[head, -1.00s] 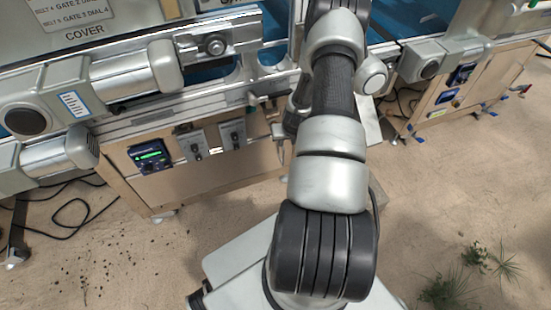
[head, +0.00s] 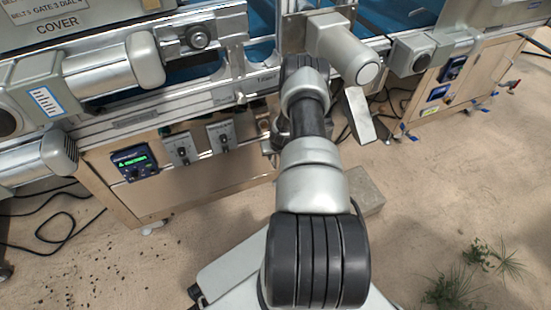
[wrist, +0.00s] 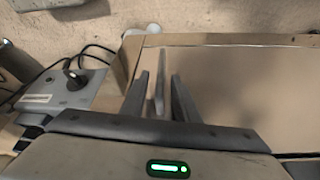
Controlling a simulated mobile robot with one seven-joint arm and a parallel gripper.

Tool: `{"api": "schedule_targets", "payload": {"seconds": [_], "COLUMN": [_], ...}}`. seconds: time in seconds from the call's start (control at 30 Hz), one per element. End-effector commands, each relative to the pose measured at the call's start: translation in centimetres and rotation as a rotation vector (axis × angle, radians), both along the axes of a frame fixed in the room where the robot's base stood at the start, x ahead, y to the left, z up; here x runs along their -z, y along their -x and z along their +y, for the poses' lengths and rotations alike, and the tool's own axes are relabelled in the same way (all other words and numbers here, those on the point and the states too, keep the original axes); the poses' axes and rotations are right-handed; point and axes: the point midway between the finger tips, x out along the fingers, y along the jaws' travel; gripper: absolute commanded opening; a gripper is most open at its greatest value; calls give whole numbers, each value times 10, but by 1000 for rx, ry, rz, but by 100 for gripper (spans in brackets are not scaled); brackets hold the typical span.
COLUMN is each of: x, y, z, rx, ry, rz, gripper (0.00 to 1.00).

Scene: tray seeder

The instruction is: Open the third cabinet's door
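A wooden cabinet (head: 187,195) stands under the conveyor in the head view, with a control display and two switch boxes on its front. I cannot tell its number. In the wrist view its tan door panel (wrist: 240,90) fills the right side. A narrow upright handle (wrist: 159,92) stands out from the panel. My gripper (wrist: 159,76) is open, one dark finger on each side of the handle and gaps showing. Whether a finger touches it is unclear. In the head view my arm largely hides the gripper.
A switch box (wrist: 70,85) with a black knob sits left of the fingers in the wrist view. Another wooden cabinet (head: 465,80) stands at the right. Grey motors (head: 340,48) jut out above.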

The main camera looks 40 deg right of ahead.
Motion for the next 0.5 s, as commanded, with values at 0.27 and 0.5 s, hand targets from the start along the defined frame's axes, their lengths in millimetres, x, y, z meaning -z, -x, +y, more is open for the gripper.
{"api": "schedule_targets", "payload": {"seconds": [0.27, 0.5], "x": [11, 11], "y": [-4, -4], "z": [-2, -2], "rx": [0, 0], "ry": [0, 0], "rz": [0, 0], "gripper": [28, 16]}}
